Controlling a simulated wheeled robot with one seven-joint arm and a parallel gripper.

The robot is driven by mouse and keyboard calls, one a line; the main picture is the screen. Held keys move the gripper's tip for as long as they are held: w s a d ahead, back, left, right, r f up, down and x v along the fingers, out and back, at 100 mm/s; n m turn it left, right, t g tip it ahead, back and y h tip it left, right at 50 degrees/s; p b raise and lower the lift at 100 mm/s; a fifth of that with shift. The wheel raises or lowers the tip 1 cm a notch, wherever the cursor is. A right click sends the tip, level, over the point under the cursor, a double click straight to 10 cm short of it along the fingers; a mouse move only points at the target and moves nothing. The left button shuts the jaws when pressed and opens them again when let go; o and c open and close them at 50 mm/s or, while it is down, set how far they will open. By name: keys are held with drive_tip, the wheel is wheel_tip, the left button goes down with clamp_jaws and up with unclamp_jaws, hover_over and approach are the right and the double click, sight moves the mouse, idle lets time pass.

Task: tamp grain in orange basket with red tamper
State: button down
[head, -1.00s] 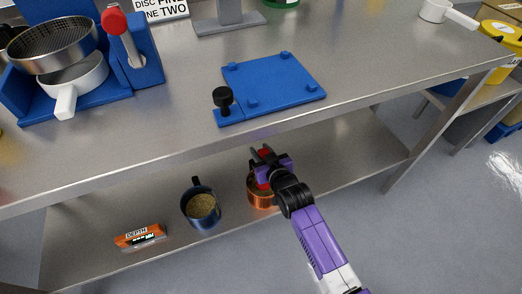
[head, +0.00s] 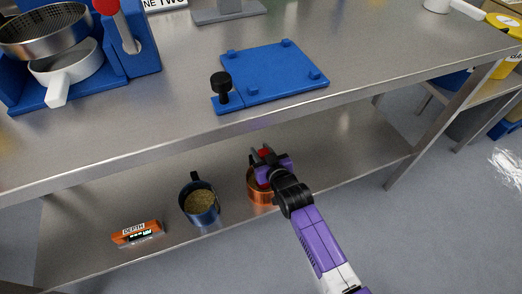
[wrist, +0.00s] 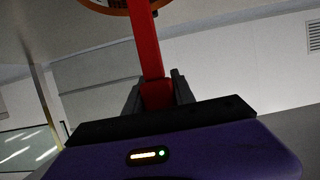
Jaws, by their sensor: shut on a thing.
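My gripper (head: 263,156) is under the table top, low over the shelf at the orange basket (head: 258,196), a copper-coloured vessel partly hidden by my wrist. In the wrist view my gripper (wrist: 158,92) is shut on a red bar (wrist: 146,42). This bar runs up to a round, orange-edged thing (wrist: 122,8) cut off by the frame. I cannot tell whether the bar is a tamper or a handle. A red-knobbed tool (head: 106,6) stands in a blue holder on the table. The grain inside the orange basket is hidden.
A blue mug of grain (head: 199,202) stands left of the orange basket on the shelf (head: 90,215). An orange depth gauge (head: 137,233) lies further left. The table edge (head: 190,143) is above my gripper. A blue plate with a black knob (head: 270,73) is on the table.

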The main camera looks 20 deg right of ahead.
drive_tip(key=shift+f, duration=0.25)
drive_tip(key=shift+r+p, duration=1.2)
drive_tip(key=shift+r, duration=0.25)
drive_tip(key=shift+f+b, duration=1.15)
drive_tip(key=shift+f, duration=0.25)
